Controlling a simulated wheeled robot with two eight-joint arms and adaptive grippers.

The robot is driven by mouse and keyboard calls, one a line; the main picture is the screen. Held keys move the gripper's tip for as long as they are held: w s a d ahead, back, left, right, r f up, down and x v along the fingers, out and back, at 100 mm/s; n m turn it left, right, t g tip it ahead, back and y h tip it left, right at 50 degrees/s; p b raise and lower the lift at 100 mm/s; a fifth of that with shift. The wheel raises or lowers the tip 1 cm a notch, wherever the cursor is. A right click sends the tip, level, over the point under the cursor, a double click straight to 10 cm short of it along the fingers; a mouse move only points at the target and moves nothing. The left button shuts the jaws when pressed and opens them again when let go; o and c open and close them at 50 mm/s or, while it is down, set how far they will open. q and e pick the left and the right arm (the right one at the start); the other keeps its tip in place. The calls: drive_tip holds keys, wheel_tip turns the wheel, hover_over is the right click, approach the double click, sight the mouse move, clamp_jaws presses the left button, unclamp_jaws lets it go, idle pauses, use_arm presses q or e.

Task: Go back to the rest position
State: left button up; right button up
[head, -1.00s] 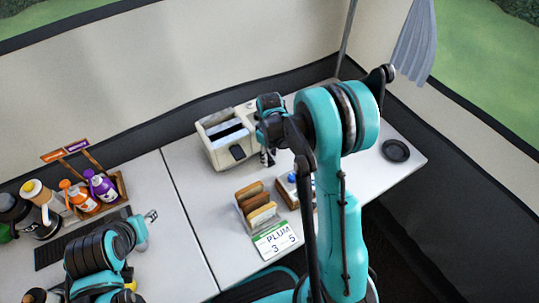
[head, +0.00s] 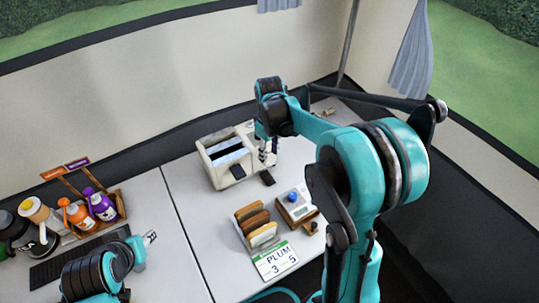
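My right arm reaches in from the lower right, over the table. Its gripper (head: 267,162) hangs pointing down beside the right end of the cream toaster (head: 222,172). I cannot tell whether it touches the toaster, and its fingers are too small and partly hidden to tell if they are open. My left arm is folded at the lower left. Its gripper (head: 150,237) is by the right end of a dark mat, with fingers too small to read. I see nothing clearly held in either gripper.
A rack of bread slices (head: 255,226) stands behind a PLUM 3 5 card (head: 275,260). A small box with a blue knob (head: 297,206) is beside it. A wooden caddy (head: 119,204) holds orange and purple bottles at left. The table (head: 185,240) is clear at centre-left.

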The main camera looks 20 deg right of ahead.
idle(0.3)
drive_tip(key=s+a+r+m+t, duration=0.2)
drive_tip(key=s+r+m+t, duration=0.1)
drive_tip(key=s, duration=0.5)
drive_tip(key=s+a+r+m+t, duration=0.3)
drive_tip(key=s+t, duration=0.1)
drive_tip(key=s, duration=0.5)
drive_tip(key=shift+s, duration=0.3)
drive_tip(key=shift+a, duration=0.1)
